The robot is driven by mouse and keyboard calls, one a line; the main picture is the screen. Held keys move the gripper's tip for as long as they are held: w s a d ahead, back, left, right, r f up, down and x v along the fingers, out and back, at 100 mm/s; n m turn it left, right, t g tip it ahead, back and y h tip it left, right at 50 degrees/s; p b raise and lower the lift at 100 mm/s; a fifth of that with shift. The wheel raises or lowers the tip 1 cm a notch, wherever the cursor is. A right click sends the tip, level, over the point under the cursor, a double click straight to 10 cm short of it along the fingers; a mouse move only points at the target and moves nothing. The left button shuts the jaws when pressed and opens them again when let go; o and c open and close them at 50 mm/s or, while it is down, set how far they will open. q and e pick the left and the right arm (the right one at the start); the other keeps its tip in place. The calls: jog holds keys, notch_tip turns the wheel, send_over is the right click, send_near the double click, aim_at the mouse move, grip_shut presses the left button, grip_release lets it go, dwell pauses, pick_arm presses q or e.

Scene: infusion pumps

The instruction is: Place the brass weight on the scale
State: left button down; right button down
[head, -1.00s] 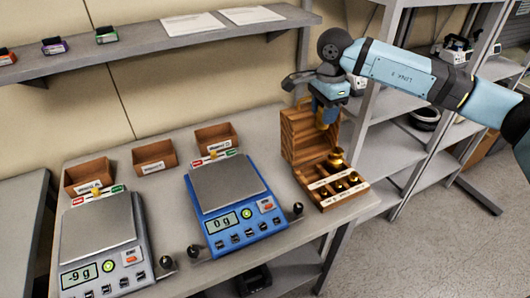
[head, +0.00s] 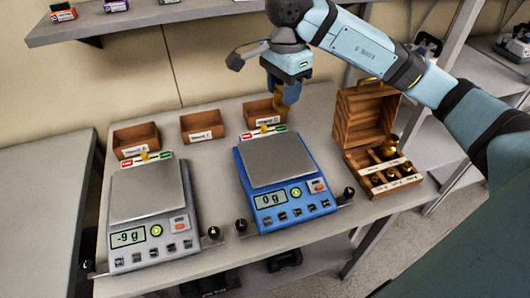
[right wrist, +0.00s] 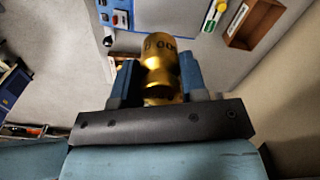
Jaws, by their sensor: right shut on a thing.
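My right gripper (head: 284,98) is shut on a brass weight (right wrist: 162,62), which sits between its blue fingers with part of a stamped number showing. In the head view the gripper hangs above the back of the table, near the right-hand label tray and behind the blue scale. The blue scale (head: 272,166) has an empty grey plate and reads 0 g. The grey scale (head: 146,195), left of it, also has an empty plate and reads -9 g. My left gripper is out of view.
An open wooden weight box (head: 362,118) with several brass weights stands right of the blue scale. Small labelled wooden trays (head: 202,126) line the back of the table. A shelf (head: 150,22) runs along the wall above. Black knobs stick out beside the scales.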

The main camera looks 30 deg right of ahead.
jog(key=shift+d+f, duration=0.1)
jog(key=shift+f, duration=9.25)
jog(key=shift+f, duration=0.1)
jog(key=c, duration=0.7)
grip_release()
jog(key=shift+o, duration=0.2)
